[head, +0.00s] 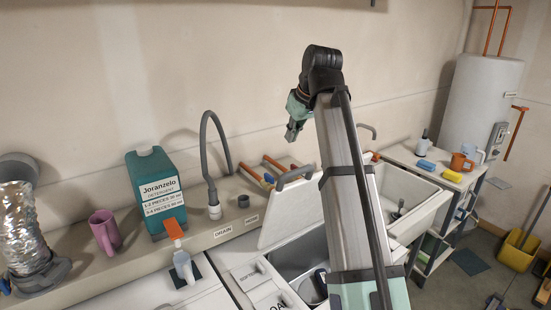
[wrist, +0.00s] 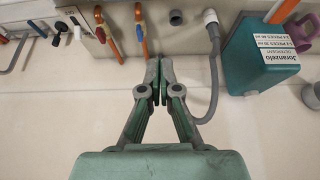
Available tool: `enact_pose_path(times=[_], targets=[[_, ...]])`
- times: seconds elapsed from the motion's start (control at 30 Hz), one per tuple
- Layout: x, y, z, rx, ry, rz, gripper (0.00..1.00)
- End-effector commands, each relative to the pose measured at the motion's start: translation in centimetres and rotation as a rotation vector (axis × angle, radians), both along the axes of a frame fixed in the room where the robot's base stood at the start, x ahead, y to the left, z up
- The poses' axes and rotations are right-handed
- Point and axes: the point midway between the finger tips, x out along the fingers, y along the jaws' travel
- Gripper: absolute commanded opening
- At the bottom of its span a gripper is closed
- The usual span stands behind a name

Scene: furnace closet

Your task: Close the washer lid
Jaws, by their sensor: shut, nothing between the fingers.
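The washer lid (head: 297,208) is a white panel in the head view, raised and tilted back behind the open washer tub (head: 300,256). A grey handle-like bar shows at its top edge. My gripper (head: 291,136) is high above the lid and slightly left of its middle, apart from it, in front of the wall. In the wrist view my gripper (wrist: 158,84) is shut with its fingertips together and nothing between them. I cannot make out the lid for sure in the wrist view. My arm hides part of the washer's right side.
A white sink (head: 405,195) is to the right. The air around my gripper is clear.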

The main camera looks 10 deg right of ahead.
Motion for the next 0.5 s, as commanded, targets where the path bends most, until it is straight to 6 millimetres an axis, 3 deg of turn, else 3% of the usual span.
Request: enact_pose_path(times=[0.17,0.5], targets=[[0.5,0.3,-1.3,0.0,0.002,0.0,0.0],[2.6,1.3,-6.1,0.0,0.003,0.001,0.0]])
